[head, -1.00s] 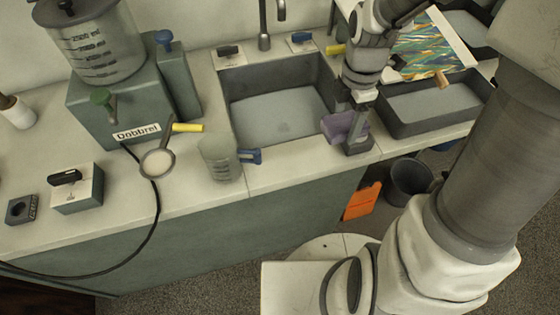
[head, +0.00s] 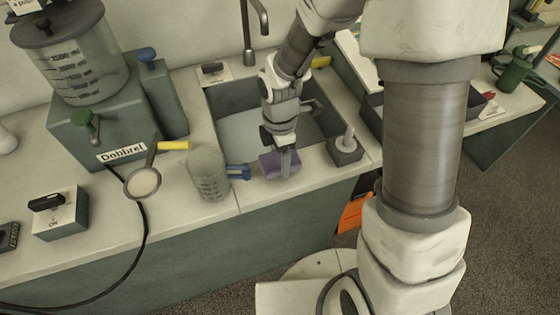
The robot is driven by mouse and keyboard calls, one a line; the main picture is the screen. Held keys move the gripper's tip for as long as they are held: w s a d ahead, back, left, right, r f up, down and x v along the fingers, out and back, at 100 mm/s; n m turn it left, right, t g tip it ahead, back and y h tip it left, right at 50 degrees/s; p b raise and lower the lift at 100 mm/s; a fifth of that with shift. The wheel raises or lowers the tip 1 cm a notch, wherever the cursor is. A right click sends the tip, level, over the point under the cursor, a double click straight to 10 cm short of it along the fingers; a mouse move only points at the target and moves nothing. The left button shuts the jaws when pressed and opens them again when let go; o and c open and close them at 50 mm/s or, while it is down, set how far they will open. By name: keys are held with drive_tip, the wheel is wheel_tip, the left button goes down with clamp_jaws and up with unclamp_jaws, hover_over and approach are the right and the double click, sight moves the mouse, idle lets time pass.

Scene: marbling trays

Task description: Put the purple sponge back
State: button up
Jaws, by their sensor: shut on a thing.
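My gripper (head: 285,164) is shut on the purple sponge (head: 270,166), with a finger across its right part. The sponge is at the front edge of the grey sink (head: 233,128), over or on the pale counter strip. I cannot tell whether it touches the counter. It is to the right of the clear measuring jug's blue handle and to the left of a small dark square holder (head: 346,153) with a pale knobbed piece standing in it. My arm hides part of the sink.
The clear measuring jug (head: 209,175) with a blue handle (head: 238,172) stands close to the left of my gripper. A strainer (head: 142,183) with a yellow-ended handle lies farther left, by the Dobbrel dispenser (head: 105,140). A tap (head: 250,50) rises behind the sink. My arm covers the right.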

drive_tip(key=shift+f, duration=0.7)
drive_tip(key=shift+f, duration=0.25)
drive_tip(key=o, duration=0.8)
drive_tip(key=shift+c, duration=0.2)
drive_tip(key=shift+r, duration=0.1)
